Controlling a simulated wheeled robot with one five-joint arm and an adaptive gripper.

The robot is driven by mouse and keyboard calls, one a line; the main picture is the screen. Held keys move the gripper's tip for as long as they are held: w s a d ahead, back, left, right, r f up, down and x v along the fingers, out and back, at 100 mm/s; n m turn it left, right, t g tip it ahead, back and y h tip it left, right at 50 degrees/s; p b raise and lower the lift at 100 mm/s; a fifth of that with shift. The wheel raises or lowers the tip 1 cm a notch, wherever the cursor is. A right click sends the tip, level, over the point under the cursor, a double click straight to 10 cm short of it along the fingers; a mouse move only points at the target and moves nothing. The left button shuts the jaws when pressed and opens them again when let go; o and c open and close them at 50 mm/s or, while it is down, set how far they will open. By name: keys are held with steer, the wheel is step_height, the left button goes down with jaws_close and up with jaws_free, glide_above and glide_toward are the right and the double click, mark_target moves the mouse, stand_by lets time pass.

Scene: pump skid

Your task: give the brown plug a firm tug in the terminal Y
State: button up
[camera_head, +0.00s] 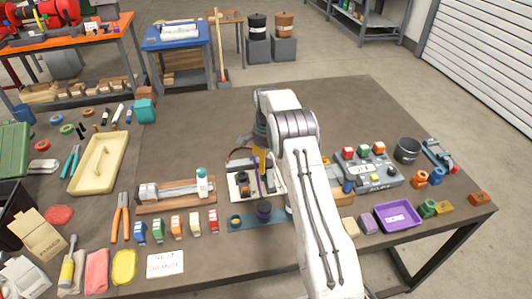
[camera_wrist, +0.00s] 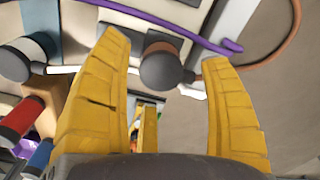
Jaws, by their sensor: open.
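My gripper (camera_wrist: 164,48) is open, with its two yellow fingers apart. In the wrist view a dark grey round knob with a brown collar (camera_wrist: 161,68) lies between the fingertips, with visible gaps on both sides. It looks like the brown plug, but its terminal letter cannot be read. A brown cable (camera_wrist: 285,42) curves at the upper right, and a purple cable (camera_wrist: 190,27) crosses above the knob. In the head view my gripper (camera_head: 259,158) is over the pale terminal board (camera_head: 238,188), and my arm hides part of it.
A dark round piece (camera_head: 264,210) on a blue plate stands in front of the board. A wooden fixture (camera_head: 172,195) lies left, and a button box (camera_head: 372,172) and purple tray (camera_head: 398,216) are right. The table behind the board is clear.

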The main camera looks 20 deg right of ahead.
steer(key=shift+f+p, duration=0.3)
steer(key=shift+f, duration=1.65)
steer(key=shift+c, duration=0.2)
steer(key=c, duration=1.2)
steer(key=shift+c, duration=0.2)
